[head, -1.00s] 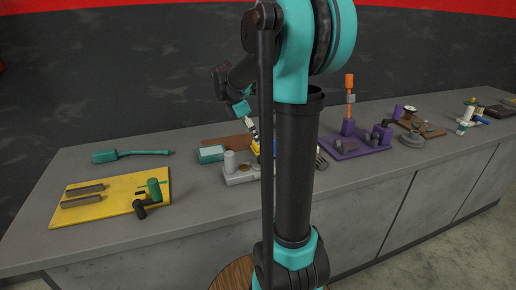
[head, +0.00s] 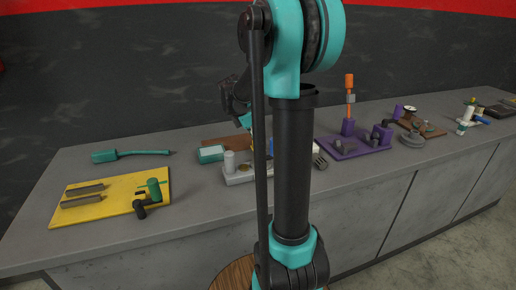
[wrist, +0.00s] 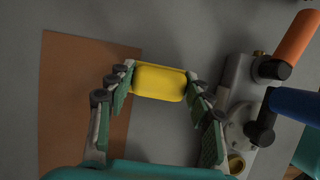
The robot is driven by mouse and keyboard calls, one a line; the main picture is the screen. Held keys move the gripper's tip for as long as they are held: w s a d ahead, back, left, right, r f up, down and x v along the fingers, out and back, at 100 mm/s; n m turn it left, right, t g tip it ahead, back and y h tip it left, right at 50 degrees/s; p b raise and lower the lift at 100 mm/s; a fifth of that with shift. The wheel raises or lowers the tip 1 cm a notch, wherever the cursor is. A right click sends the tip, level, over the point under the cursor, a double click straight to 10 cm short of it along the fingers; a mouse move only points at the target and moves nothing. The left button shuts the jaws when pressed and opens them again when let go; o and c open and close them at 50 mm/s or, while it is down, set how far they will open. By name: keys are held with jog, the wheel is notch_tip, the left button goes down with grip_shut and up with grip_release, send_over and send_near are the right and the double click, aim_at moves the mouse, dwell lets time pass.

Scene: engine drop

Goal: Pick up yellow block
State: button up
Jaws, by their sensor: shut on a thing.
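The yellow block (wrist: 158,83) is between the two fingertips of my gripper (wrist: 159,88) in the wrist view. My gripper is shut on it, with a green-padded finger against each end. The grey counter shows below the block; how high the block is held is hard to tell. In the head view my arm hides most of the gripper, and only a small yellow patch shows behind my arm link.
A brown board (wrist: 85,100) lies on the counter (head: 200,215), left of the block in the wrist view. A grey fixture (wrist: 240,75) with orange and blue handles stands to the right.

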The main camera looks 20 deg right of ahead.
jog(key=c, duration=0.4)
jog(key=shift+r, duration=0.1)
notch_tip(320, 180, up, 20)
jog(key=shift+f, duration=0.1)
dwell(0.4)
jog(key=o, duration=0.7)
jog(key=shift+c, duration=0.2)
jog(key=c, duration=0.3)
jog(key=shift+c, duration=0.2)
